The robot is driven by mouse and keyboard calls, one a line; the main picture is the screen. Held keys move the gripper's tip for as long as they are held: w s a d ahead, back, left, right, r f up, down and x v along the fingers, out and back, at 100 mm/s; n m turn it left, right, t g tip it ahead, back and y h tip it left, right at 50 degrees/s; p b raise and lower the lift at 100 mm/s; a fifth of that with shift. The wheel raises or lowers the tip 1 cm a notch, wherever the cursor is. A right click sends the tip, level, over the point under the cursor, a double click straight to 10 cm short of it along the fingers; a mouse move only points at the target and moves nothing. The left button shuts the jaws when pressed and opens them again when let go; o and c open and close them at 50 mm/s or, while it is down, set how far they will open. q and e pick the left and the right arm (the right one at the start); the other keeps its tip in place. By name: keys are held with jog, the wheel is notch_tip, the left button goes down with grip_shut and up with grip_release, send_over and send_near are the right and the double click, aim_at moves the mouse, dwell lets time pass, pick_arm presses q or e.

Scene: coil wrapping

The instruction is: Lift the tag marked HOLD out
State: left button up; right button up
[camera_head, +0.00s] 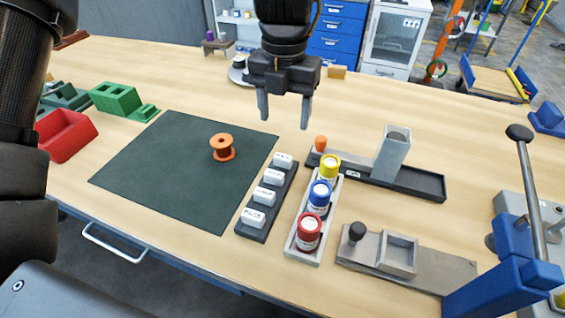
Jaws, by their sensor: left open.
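Several white tags stand in a row in a dark rack (241,233) right of the green mat. The nearest tag (253,218) and the farthest tag (283,160) mark its ends; two more tags sit between them. Each tag has small dark print that is too small to read surely, so I cannot tell which one says HOLD. My left gripper (284,117) hangs beyond the far end of the rack, fingers pointing down, open with nothing between the fingers. It is apart from the tags. My right gripper is not in view.
An orange spool (222,148) stands on the dark green mat (165,185). Right of the rack, a tray (291,252) holds yellow, blue and red-topped jars. A grey upright block (391,155), a knobbed fixture (435,272) and a blue lever press (505,285) stand farther right.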

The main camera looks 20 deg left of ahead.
pick_arm(q)
send_over(284, 155)
jog(key=f, duration=0.4)
jog(key=shift+w+f, duration=0.2)
jog(key=shift+f, duration=0.15)
jog(key=shift+s+f, duration=0.15)
jog(key=shift+f, duration=0.3)
notch_tip(284, 155, down, 4)
jog(key=shift+s+f, duration=0.15)
jog(key=shift+f, duration=0.05)
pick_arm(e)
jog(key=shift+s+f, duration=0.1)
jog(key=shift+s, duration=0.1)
pick_arm(q)
jog(key=c, duration=1.1)
jog(key=shift+o, duration=0.2)
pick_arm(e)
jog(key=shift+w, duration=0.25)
pick_arm(q)
jog(key=shift+r, duration=0.15)
